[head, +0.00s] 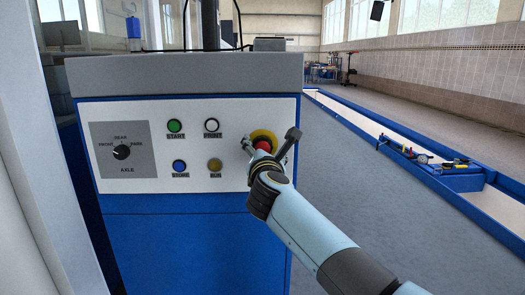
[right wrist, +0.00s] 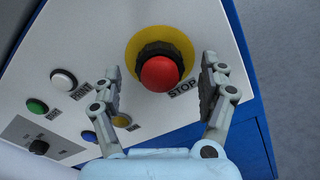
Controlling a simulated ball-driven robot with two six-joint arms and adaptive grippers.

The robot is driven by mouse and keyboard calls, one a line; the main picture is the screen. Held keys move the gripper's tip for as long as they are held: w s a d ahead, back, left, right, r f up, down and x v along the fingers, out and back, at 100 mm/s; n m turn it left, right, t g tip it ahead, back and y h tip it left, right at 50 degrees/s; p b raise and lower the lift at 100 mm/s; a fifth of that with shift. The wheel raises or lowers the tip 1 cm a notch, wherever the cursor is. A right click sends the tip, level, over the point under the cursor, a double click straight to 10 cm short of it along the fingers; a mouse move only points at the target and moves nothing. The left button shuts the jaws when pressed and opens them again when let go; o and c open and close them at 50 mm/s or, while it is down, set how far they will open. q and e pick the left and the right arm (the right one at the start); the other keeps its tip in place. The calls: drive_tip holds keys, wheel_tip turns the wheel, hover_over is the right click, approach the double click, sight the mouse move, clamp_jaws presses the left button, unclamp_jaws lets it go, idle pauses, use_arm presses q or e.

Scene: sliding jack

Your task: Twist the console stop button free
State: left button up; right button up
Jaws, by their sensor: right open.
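The red stop button (head: 264,144) sits on a yellow disc at the right of the console's white panel (head: 225,178). In the right wrist view the red cap (right wrist: 160,74) has a black collar behind it, and the STOP label shows below right. My right gripper (head: 270,140) is in front of the button. In the right wrist view its fingers (right wrist: 161,72) are spread apart, one on each side of the cap, with a gap to it on both sides. It holds nothing. My left gripper is not in view.
A green START button (head: 175,126), a white PRINT button (head: 212,125), a blue STORE button (head: 179,166), an amber RUN button (head: 215,165) and a black AXLE knob (head: 121,152) share the panel. A blue-edged pit (head: 400,140) runs along the floor at right. Grey floor lies between.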

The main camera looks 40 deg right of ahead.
drive_tip(key=p+v, duration=0.1)
drive_tip(key=v, duration=0.7)
idle(0.4)
drive_tip(key=shift+s+f, duration=0.1)
drive_tip(key=s+a+f+n+g+y, duration=0.1)
drive_tip(key=s+f+n+g+y, duration=0.1)
drive_tip(key=s+f+n, duration=0.85)
drive_tip(key=s+a+f+n+g+y, duration=0.1)
drive_tip(key=s+f+n+y, duration=0.45)
drive_tip(key=f, duration=1.05)
drive_tip(key=s+a+f+n+g, duration=0.15)
drive_tip(key=s+f+n, duration=0.45)
drive_tip(key=f+n, duration=0.65)
drive_tip(key=s+f+n+g, duration=0.3)
drive_tip(key=s+f+n, duration=0.2)
drive_tip(key=s, duration=0.5)
drive_tip(key=s+f+n+g, duration=0.3)
drive_tip(key=s+f+n, duration=0.2)
drive_tip(key=s+n, duration=0.4)
drive_tip(key=s+f+n+g+y, duration=0.1)
drive_tip(key=s+f+n+g, duration=0.3)
drive_tip(key=s+n, duration=0.3)
drive_tip(key=s+f, duration=0.1)
drive_tip(key=s, duration=0.4)
drive_tip(key=shift+d, duration=0.25)
drive_tip(key=shift+f, duration=0.1)
drive_tip(key=shift+c, duration=0.3)
